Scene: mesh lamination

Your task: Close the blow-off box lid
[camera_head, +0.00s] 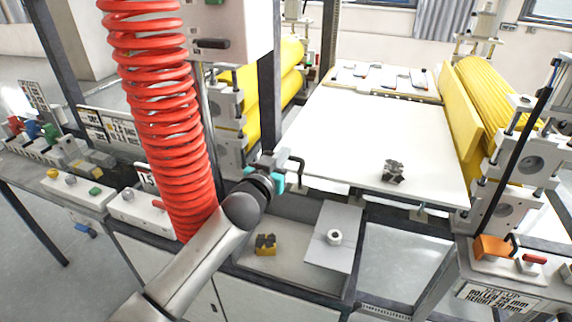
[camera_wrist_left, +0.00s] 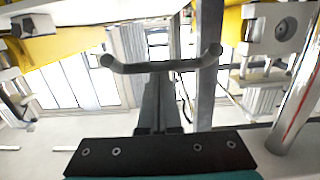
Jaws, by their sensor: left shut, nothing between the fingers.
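My left gripper (camera_head: 277,172) is shut and empty, with teal parts near its tip. It is close beside a dark U-shaped handle (camera_head: 297,166) at the front left of the white table. The handle also shows in the left wrist view (camera_wrist_left: 160,66), just ahead of the gripper; I cannot tell whether they touch. Below is an open grey compartment (camera_head: 285,212) holding a yellow block (camera_head: 265,244). A grey panel (camera_head: 340,216) with a pale round piece (camera_head: 334,237) lies at its right side. I cannot tell for sure which part is the lid. My right gripper is not in view.
A red coiled hose (camera_head: 160,110) hangs left of my left arm. A dark upright post (camera_head: 269,100) stands behind the gripper. Yellow rollers (camera_head: 490,95) flank the white table (camera_head: 370,135), which carries a small dark metal part (camera_head: 393,171). The table's middle is mostly clear.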

